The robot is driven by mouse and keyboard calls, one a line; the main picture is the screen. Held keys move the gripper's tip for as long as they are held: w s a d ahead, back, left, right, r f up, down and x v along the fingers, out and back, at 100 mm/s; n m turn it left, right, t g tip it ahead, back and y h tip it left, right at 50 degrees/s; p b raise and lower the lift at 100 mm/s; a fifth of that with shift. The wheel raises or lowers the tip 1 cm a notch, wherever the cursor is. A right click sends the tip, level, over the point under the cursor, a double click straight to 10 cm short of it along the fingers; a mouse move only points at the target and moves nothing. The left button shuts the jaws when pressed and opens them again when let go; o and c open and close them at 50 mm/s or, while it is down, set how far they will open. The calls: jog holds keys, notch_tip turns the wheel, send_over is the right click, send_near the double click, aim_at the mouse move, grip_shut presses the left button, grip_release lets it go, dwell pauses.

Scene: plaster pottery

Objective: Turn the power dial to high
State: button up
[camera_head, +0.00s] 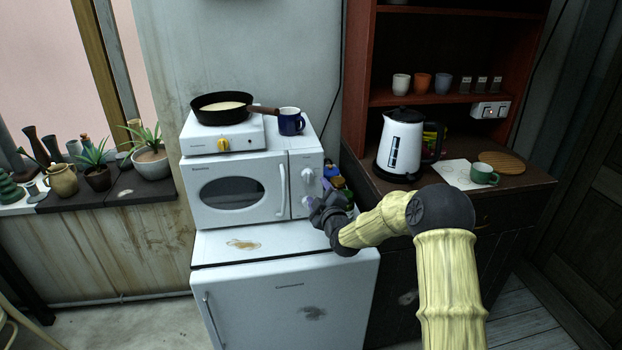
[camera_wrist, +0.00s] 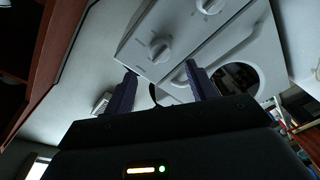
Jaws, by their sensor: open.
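The white microwave (camera_head: 237,186) stands on a small white fridge, with two round white dials on its right panel. The upper dial (camera_head: 308,174) shows clearly; the lower dial (camera_head: 307,201) is partly covered by my gripper (camera_head: 317,208). My gripper is in front of the panel's lower part. In the wrist view, which looks upside down, my gripper (camera_wrist: 160,72) has its two fingers apart, with nothing between them. One dial (camera_wrist: 158,49) appears beyond the gap, and the other dial (camera_wrist: 208,4) is cut by the top edge. I cannot read the dial labels or settings.
A hotplate (camera_head: 224,142) with a yellow knob sits on the microwave, bearing a black pan (camera_head: 222,105). A blue mug (camera_head: 291,122) stands beside it. The microwave's door handle (camera_head: 282,189) sticks out left of the dials. A kettle (camera_head: 401,148) stands on the cabinet at right.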

aim_at(310, 179)
jog(key=shift+p+x, duration=0.75)
jog(key=shift+x, duration=3.15)
jog(key=c, duration=1)
